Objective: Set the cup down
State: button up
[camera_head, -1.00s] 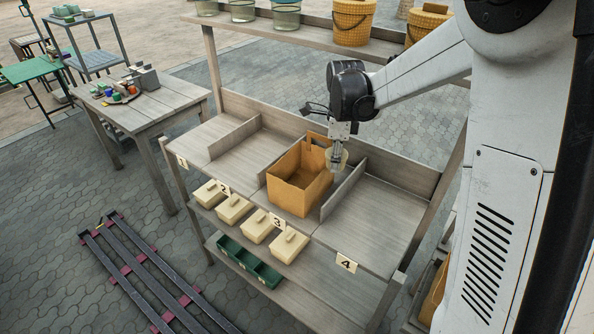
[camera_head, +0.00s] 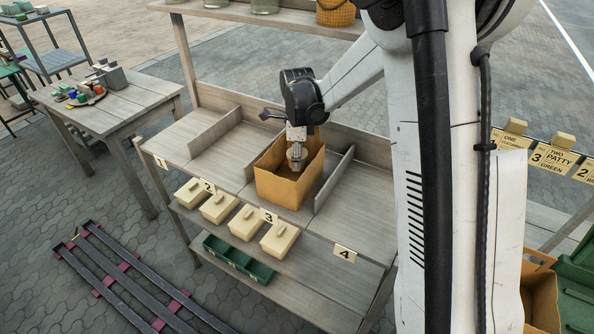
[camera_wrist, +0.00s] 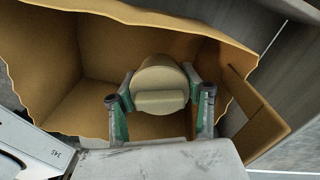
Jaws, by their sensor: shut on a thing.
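The cup (camera_wrist: 160,84) is a pale tan round thing held between the two fingers of my gripper (camera_wrist: 160,102). In the wrist view it is over the open brown paper bag (camera_wrist: 52,62), whose floor and walls show around it. In the head view my gripper (camera_head: 296,165) points down into the mouth of the bag (camera_head: 283,190), and the cup there is mostly hidden by the gripper and bag. I cannot tell whether the cup touches the bag's floor. The bag stands upright in the section marked 3 of the shelf.
The wooden shelf (camera_head: 335,225) has low dividers on both sides of the bag, with the sections to its left and right clear. Below are several cream lidded boxes (camera_head: 247,222) and a green tray (camera_head: 238,260). A side table (camera_head: 115,105) stands at the left.

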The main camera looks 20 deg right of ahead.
aim_at(297, 175)
jog(key=shift+f+b, duration=0.9)
jog(key=shift+f, duration=1.25)
jog(key=shift+f, duration=0.1)
jog(key=shift+f, duration=0.15)
jog(key=o, duration=1.2)
jog(key=shift+c, duration=0.2)
jog(key=shift+r, duration=3)
jog(key=shift+a, duration=0.1)
